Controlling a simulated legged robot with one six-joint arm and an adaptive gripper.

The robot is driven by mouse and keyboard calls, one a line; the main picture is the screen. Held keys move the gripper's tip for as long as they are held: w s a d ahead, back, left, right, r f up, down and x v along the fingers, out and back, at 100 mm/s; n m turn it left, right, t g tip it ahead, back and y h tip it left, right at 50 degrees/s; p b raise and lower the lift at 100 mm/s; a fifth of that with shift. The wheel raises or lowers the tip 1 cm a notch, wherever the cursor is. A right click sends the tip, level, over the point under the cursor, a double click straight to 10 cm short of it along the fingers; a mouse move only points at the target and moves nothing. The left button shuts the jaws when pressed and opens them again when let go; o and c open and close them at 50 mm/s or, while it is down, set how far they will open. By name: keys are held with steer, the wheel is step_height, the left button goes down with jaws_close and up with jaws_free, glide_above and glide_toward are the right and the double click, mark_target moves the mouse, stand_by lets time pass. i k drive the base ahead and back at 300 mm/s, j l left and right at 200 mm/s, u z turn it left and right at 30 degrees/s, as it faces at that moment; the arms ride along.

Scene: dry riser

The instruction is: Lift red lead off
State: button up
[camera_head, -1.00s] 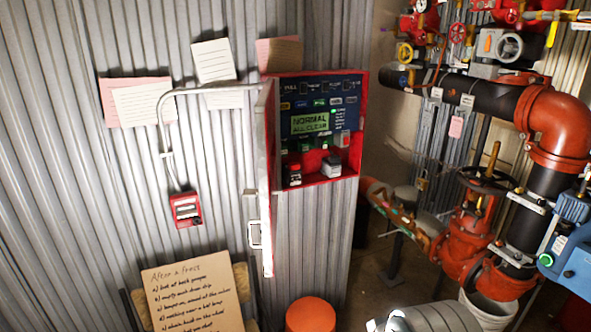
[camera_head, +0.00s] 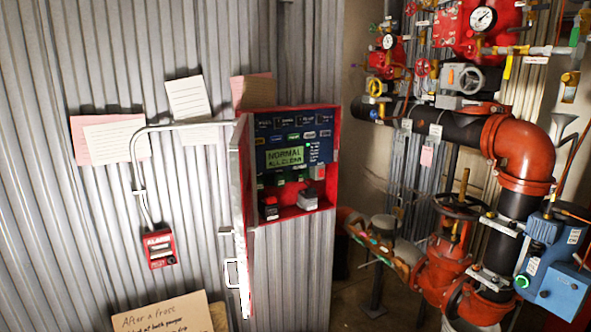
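An open red panel box (camera_head: 330,165) is mounted on the corrugated wall, with its door (camera_head: 242,215) swung out on the left. Its lit green display (camera_head: 285,158) reads NORMAL, ALL CLEAR. Low in the box, a small red-and-black piece (camera_head: 269,208) sits at the left and a grey-topped piece (camera_head: 308,200) at the right. A small red piece (camera_head: 317,171) sits above the grey one. The pieces are too small for me to tell which is the red lead or what it is attached to. My gripper is not in view.
A red alarm pull box (camera_head: 159,248) hangs left of the door under a conduit. Red and black pipework (camera_head: 525,155), gauges and valves fill the right side. A blue unit (camera_head: 563,285) juts out lower right. A handwritten board (camera_head: 165,312) stands lower left.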

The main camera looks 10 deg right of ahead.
mark_target(268, 201)
steer(key=i+l, duration=0.15)
steer(key=i, duration=0.3)
steer(key=i+l+u, duration=0.1)
steer(key=i, duration=0.3)
